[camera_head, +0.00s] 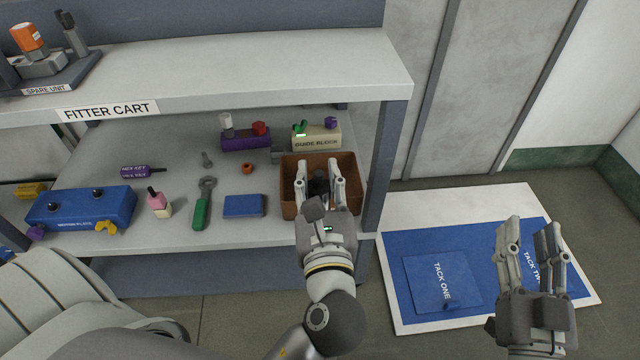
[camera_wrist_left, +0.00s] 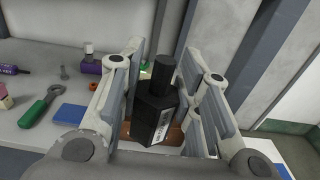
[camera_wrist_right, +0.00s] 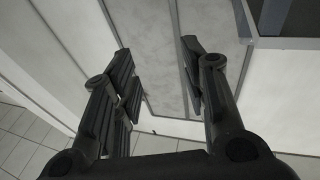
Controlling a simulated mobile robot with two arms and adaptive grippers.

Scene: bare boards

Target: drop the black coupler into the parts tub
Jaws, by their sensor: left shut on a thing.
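The parts tub appears to be the brown open box (camera_head: 350,172) on the cart's lower shelf, at its right end; a sliver of it shows in the left wrist view (camera_wrist_left: 125,131). My left gripper (camera_head: 318,172) is over the tub and shut on the black coupler (camera_wrist_left: 157,108). The coupler is a dark block with a narrower round top and a pale label, held upright between the fingers. In the head view the coupler (camera_head: 318,186) is partly hidden by the gripper. My right gripper (camera_head: 530,230) is open and empty, over the floor at the right.
The upper shelf (camera_head: 240,65) overhangs the back of the lower shelf, and a grey post (camera_head: 385,150) stands just right of the tub. A guide block (camera_head: 318,138) is behind the tub. A blue block (camera_head: 244,206) and green-handled wrench (camera_head: 202,205) lie to its left.

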